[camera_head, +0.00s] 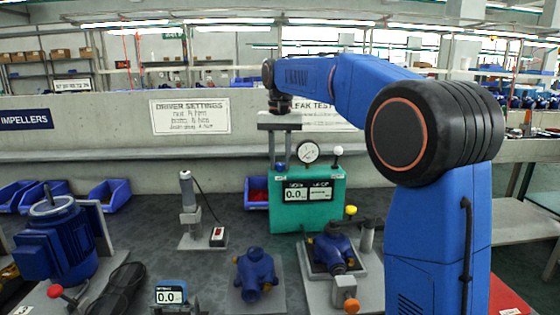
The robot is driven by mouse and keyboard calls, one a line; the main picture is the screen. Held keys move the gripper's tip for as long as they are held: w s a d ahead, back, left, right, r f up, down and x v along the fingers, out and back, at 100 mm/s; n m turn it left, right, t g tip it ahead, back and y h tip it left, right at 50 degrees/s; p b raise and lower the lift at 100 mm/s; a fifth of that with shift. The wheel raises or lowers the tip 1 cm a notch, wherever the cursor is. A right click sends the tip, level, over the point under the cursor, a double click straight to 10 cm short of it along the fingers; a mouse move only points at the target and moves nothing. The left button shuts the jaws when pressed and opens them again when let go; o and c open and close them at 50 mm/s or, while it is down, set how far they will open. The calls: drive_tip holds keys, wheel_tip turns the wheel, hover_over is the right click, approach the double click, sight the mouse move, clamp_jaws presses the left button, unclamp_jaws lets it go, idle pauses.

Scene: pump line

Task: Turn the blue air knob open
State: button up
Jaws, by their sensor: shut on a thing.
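The blue air knob (280,167) sits on top of the green leak test box (318,215), at its left end. Only a small part of it shows below my fingers. My gripper (281,157) points straight down over the box and is shut on the blue knob. The exact contact is small and hard to make out. A round white gauge (308,152) and a white knob (337,150) stand on the box to the right. The box's two displays (307,191) show 0.0 on the left; the right one is too small to read surely.
A blue pump body (328,250) stands in a fixture in front of the box, and another (255,272) sits left of it. A driver (187,195) stands upright on the left. Blue bins (110,195) line the wall. A blue motor (58,245) is at far left.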

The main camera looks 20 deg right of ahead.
sight(280, 164)
drive_tip(key=n, duration=1.2)
drive_tip(key=shift+n, duration=2.2)
drive_tip(key=o, duration=1)
drive_tip(key=shift+o, duration=0.2)
drive_tip(key=shift+r, duration=0.1)
wheel_tip(280, 164, up, 17)
